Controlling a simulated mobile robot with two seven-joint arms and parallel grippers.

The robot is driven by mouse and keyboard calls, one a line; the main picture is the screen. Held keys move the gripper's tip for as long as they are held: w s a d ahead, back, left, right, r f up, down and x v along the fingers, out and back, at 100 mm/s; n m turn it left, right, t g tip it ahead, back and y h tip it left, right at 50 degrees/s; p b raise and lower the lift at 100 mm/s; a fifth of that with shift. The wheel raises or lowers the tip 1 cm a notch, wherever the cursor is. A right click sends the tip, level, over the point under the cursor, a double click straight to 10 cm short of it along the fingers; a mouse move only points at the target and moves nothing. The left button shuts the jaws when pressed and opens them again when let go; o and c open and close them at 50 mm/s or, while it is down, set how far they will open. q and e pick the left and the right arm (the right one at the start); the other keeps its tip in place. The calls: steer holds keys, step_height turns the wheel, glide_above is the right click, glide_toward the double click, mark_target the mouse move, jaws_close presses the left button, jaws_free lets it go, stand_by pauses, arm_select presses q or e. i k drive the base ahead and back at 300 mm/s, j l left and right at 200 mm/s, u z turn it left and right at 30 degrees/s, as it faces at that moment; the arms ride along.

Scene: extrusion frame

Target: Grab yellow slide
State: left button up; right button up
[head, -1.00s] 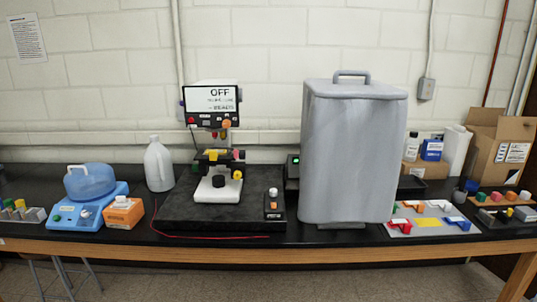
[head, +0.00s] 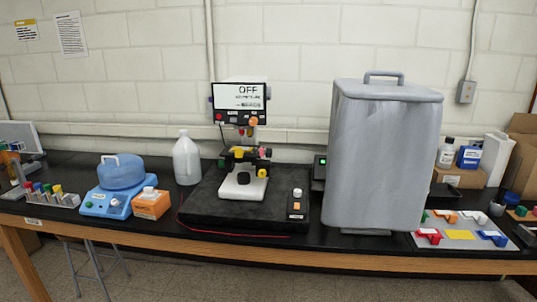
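A flat yellow rectangle (head: 460,235) lies on a grey mat (head: 468,246) at the right of the bench, between a red piece (head: 429,236) and a blue piece (head: 493,238). Another small yellow piece (head: 239,152) sits at the stage of the microscope-like device (head: 241,187) in the middle. I cannot tell from its size here what exactly each yellow piece is. Neither of my grippers shows in the head view.
A tall grey covered bin (head: 385,160) stands between the device and the mat. An orange box (head: 151,204), a blue unit (head: 106,201) and a white jug (head: 186,160) stand on the left. A rack of coloured caps (head: 50,199) is at the far left.

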mark_target(239, 151)
steer(key=i+j, duration=0.8)
steer(key=j+u, duration=0.05)
steer(key=j, duration=0.05)
